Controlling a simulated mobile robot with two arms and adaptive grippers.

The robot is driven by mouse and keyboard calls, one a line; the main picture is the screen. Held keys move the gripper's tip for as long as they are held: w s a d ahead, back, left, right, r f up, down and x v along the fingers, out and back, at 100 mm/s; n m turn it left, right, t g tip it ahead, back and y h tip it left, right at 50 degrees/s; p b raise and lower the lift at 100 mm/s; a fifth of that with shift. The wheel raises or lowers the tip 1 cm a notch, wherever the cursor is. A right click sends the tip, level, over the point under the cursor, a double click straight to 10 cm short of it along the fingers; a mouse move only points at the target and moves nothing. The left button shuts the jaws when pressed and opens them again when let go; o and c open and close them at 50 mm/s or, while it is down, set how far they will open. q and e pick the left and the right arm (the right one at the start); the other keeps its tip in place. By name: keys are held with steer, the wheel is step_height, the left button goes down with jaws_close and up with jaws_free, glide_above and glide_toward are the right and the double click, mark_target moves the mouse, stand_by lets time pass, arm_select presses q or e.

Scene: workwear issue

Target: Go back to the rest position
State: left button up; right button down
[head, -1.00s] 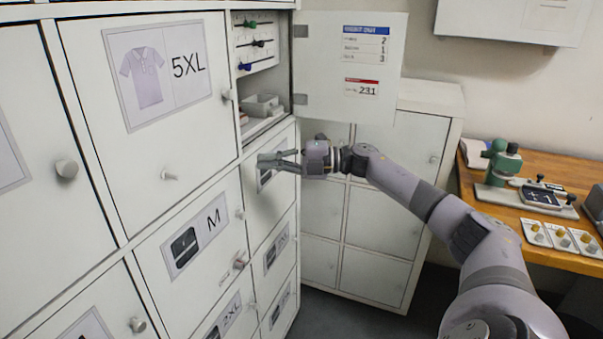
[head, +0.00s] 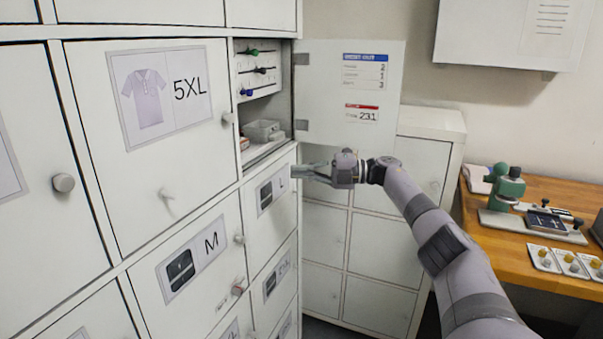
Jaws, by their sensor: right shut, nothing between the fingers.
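My right gripper (head: 300,172) is shut and empty. It points left, in front of the locker wall near the door labelled L (head: 268,190), just below the open compartment. I cannot tell whether its tips touch anything. My right arm reaches in from the lower right. The open compartment (head: 262,145) holds a small grey tray (head: 262,130) on its floor and a panel with green, black and blue knobs (head: 256,68). Its door (head: 350,95) stands open to the right and bears two printed labels. My left gripper is not in view.
Closed locker doors marked 5XL (head: 150,110) and M (head: 200,260) have protruding knobs. A lower white cabinet (head: 385,245) stands behind my arm. A wooden bench (head: 485,240) at right carries a green device (head: 506,188) and small cards. A white wall box (head: 510,30) hangs above.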

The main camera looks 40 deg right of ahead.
steer(key=shift+d, duration=0.15)
